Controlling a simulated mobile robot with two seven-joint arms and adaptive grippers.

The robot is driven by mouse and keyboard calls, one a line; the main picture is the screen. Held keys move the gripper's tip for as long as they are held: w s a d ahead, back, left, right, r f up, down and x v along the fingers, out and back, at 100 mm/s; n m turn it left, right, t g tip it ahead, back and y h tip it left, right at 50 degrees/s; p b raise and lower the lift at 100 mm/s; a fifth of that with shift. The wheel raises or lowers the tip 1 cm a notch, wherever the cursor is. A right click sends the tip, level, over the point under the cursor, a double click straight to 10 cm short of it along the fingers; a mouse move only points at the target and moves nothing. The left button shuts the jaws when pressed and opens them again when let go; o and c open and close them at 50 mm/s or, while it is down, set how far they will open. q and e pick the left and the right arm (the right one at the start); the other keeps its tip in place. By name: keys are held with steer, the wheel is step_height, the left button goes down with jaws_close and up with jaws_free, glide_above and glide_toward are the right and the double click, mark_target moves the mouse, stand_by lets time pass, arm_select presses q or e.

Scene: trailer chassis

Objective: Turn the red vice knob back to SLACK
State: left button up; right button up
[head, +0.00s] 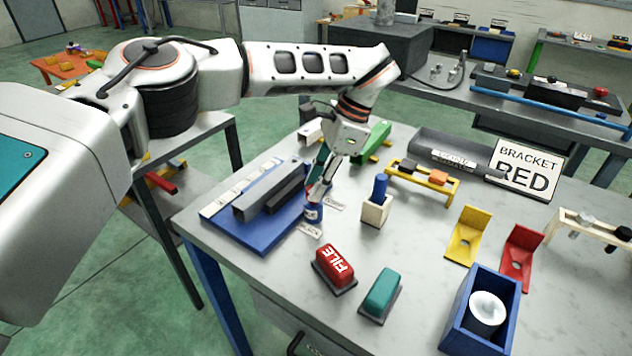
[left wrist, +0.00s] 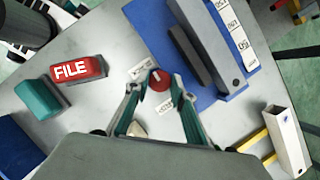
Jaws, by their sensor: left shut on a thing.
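The red vice knob (left wrist: 159,82) sits at the edge of the blue vice base (left wrist: 178,55). It has a small pale mark on top. My left gripper (left wrist: 156,86) reaches down from above and is shut on the knob, one finger on each side. My right gripper is not in view.
A red FILE block (head: 334,268) and a teal block (head: 380,294) lie in front. A wooden holder with a blue peg (head: 380,187) stands close right of the gripper. A blue box (head: 475,330) is at the front right. Bare tabletop (head: 410,240) lies between.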

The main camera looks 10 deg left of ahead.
arm_select(q)
steer(key=shift+s+f, duration=0.1)
stand_by(0.4)
steer(key=o, duration=1.1)
steer(key=shift+r, duration=0.2)
steer(key=v, duration=0.7)
steer(key=shift+d, duration=0.1)
